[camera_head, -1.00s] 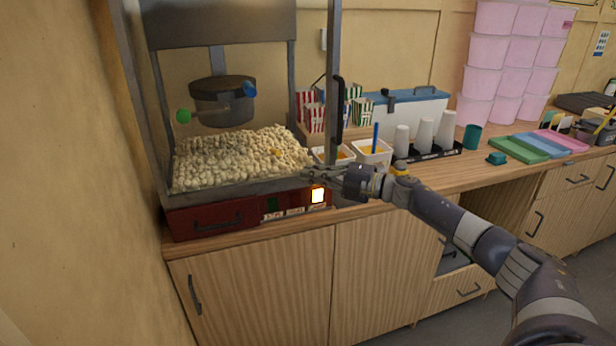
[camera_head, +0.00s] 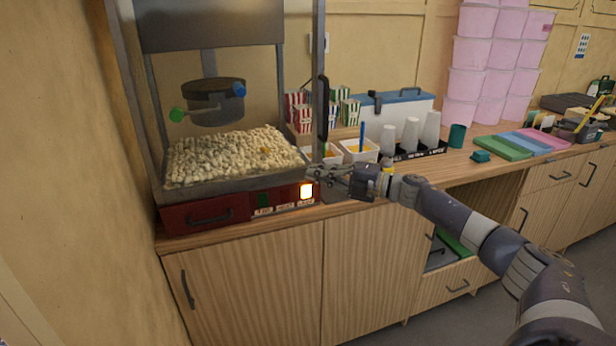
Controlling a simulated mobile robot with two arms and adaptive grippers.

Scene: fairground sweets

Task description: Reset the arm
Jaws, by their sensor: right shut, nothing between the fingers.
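My right arm comes in from the lower right of the head view. Its gripper (camera_head: 318,173) is shut and empty, in front of the popcorn machine's lower right corner. The fingers point left, close to the lit switch (camera_head: 306,191) on the machine's red base (camera_head: 205,215); I cannot tell whether they touch it. Popcorn (camera_head: 230,155) lies heaped in the machine under the dark kettle (camera_head: 215,100). My left gripper does not show.
White tubs (camera_head: 361,150), upright white cups (camera_head: 410,133) and striped popcorn boxes (camera_head: 303,118) stand on the counter behind the gripper. A blue-lidded white box (camera_head: 396,115) stands behind them. Stacked pink tubs (camera_head: 495,65) are at the back right. A lower drawer (camera_head: 455,285) stands open.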

